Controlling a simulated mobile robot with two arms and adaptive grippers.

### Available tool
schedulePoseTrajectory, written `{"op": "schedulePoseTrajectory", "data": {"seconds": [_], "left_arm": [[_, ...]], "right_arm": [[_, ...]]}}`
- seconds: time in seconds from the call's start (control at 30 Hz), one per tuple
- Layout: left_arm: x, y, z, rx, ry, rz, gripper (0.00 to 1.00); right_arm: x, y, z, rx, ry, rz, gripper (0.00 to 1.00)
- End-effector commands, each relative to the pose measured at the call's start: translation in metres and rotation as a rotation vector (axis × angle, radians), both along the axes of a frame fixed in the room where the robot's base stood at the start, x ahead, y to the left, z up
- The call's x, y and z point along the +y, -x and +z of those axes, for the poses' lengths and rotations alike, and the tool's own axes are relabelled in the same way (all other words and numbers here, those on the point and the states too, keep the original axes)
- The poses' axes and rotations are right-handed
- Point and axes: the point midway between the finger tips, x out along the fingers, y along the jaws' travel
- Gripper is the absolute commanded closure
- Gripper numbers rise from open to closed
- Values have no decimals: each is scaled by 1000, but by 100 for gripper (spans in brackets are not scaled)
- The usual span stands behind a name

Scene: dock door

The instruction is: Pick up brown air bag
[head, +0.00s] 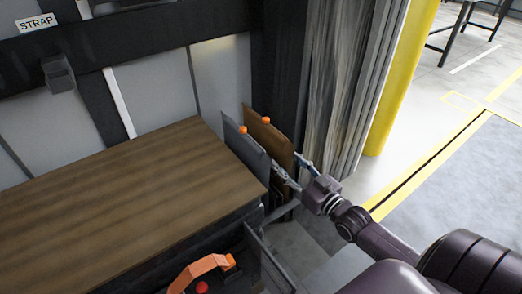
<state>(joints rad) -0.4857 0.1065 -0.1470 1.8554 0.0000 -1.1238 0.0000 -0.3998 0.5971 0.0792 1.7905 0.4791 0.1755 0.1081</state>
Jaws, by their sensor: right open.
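The brown air bag (267,133) is a flat brown panel with an orange cap on its upper part. It stands upright and a little tilted beside the dark door post. A grey air bag (243,152) with a similar orange cap stands just left of it and overlaps it. My right gripper (286,160) is open at the brown bag's right edge. One finger shows on the side towards the grey bag, the other on the far side. I cannot tell whether either finger touches the bag. My left gripper is not in view.
A wooden-topped load (120,210) fills the left. An orange handle (203,270) and a dark panel (267,262) are at the bottom. A pleated grey curtain (345,85) and a yellow post (402,75) stand behind my right arm. Open floor (450,185) lies right.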

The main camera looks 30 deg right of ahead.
Motion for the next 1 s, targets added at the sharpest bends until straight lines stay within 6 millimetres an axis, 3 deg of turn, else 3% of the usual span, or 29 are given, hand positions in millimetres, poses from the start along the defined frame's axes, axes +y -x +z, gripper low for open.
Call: {"op": "schedulePoseTrajectory", "data": {"seconds": [0.33, 0.6, 0.97, 1.0], "left_arm": [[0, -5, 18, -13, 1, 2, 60], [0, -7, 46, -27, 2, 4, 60], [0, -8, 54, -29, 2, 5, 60], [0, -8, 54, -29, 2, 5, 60]], "right_arm": [[4, -31, -1, -2, -1, 0, 55], [8, -66, -1, -2, 0, -1, 55], [9, -75, -1, 2, 0, 0, 55], [9, -75, -1, 2, 0, 0, 58]]}}
